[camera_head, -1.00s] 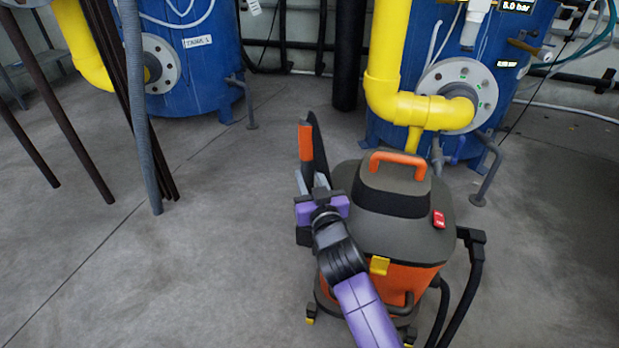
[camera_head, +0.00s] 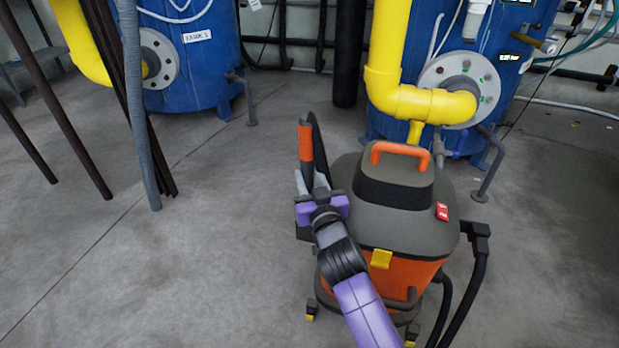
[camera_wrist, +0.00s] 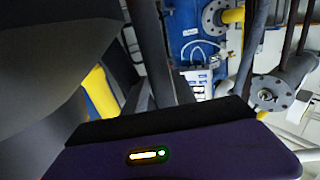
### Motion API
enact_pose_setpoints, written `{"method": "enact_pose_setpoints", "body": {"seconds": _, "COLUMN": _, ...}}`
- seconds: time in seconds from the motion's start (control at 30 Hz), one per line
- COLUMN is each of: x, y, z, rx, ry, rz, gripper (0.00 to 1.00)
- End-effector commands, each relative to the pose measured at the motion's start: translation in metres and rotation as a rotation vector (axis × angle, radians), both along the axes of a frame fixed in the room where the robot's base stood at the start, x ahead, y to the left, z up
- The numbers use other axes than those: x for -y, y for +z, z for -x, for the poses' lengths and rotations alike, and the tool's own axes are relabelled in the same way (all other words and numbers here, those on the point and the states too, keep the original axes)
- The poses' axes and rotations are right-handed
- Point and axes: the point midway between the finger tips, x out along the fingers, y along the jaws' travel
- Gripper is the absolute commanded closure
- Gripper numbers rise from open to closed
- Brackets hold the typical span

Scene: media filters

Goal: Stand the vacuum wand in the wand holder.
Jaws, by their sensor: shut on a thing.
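The vacuum wand shows in the head view as an orange grip (camera_head: 306,142) with a black curved part beside it, standing roughly upright. My gripper (camera_head: 315,190) is shut on it below the orange grip, just left of the vacuum's lid. A dark piece shows below the gripper at its left; I cannot tell whether it is the wand's lower part or the holder. The vacuum (camera_head: 407,225) is grey and orange with an orange top handle. I cannot make out the wand holder. In the wrist view, my purple gripper body fills the bottom and the wand is not clearly told apart.
Blue tanks (camera_head: 190,70) stand at the back, with a yellow pipe (camera_head: 392,92) behind the vacuum. Brown poles and a grey hose (camera_head: 140,110) stand at the left. A black hose (camera_head: 474,285) hangs at the vacuum's right.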

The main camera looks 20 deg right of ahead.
Motion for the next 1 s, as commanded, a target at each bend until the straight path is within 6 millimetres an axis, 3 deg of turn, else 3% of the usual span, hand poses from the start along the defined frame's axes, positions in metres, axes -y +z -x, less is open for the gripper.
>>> {"method": "enact_pose_setpoints", "body": {"seconds": 0.1, "x": 0.000, "y": -0.004, "z": 0.000, "rx": 0.002, "ry": 0.000, "rz": 0.000, "gripper": 1.00}}
{"method": "enact_pose_setpoints", "body": {"seconds": 0.13, "x": 0.000, "y": -0.002, "z": 0.000, "rx": 0.002, "ry": 0.000, "rz": 0.000, "gripper": 0.62}}
{"method": "enact_pose_setpoints", "body": {"seconds": 0.23, "x": 0.000, "y": -0.002, "z": 0.000, "rx": 0.002, "ry": 0.000, "rz": 0.000, "gripper": 0.42}}
{"method": "enact_pose_setpoints", "body": {"seconds": 0.63, "x": -0.001, "y": -0.003, "z": 0.006, "rx": -0.001, "ry": 0.000, "rz": 0.000, "gripper": 0.42}}
{"method": "enact_pose_setpoints", "body": {"seconds": 1.0, "x": -0.006, "y": -0.001, "z": 0.059, "rx": 0.000, "ry": 0.000, "rz": 0.001, "gripper": 0.42}}
